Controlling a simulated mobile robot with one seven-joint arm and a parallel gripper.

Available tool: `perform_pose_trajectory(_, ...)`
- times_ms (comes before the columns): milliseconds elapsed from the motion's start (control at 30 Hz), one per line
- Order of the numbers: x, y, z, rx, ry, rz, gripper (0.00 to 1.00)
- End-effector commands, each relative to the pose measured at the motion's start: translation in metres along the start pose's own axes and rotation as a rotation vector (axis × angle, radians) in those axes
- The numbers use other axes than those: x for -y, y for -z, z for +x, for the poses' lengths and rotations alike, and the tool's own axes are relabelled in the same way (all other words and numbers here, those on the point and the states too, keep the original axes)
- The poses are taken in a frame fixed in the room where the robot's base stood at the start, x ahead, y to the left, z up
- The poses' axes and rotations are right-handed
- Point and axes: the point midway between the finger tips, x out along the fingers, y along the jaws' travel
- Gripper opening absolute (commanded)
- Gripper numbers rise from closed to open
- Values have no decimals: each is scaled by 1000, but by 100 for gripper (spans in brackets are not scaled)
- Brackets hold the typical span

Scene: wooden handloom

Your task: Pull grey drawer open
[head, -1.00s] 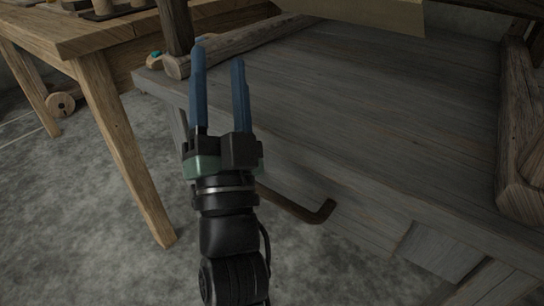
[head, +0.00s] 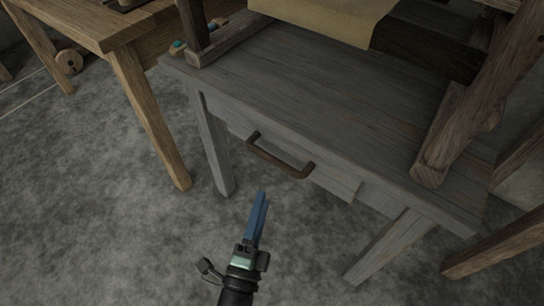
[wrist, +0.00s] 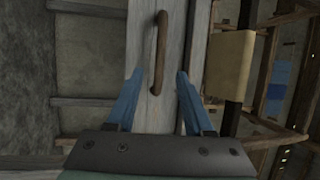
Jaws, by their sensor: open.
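The grey drawer (head: 333,181) sits under the top of a grey wooden table, and its front looks flush or nearly so. Its brown bar handle (head: 281,158) runs along the front. My gripper (head: 262,196) is below and in front of the handle in the head view, apart from it and empty. In the wrist view, my gripper (wrist: 161,75) has its two blue fingers spread. The handle (wrist: 158,52) appears upright there, between and beyond the fingertips, against the drawer front (wrist: 142,110).
The grey table top (head: 320,95) carries loom posts and a tan cloth roll (head: 330,18). A lighter wooden table (head: 120,28) stands at the left, its leg (head: 160,130) near the grey table's leg (head: 215,150). The floor (head: 120,240) in front is clear.

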Motion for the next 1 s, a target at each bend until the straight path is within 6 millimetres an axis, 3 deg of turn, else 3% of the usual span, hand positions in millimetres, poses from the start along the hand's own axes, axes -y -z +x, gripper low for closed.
perform_pose_trajectory(300, -1, -1, 67, -1, 5, 1, 52)
perform_pose_trajectory(500, -1, -1, 98, 0, 3, -1, 52)
perform_pose_trajectory(700, 0, -1, 110, 1, 2, -2, 52)
perform_pose_trajectory(967, 1, -1, 112, 2, 1, -2, 52)
perform_pose_trajectory(1000, 1, -1, 111, 2, 1, -2, 47)
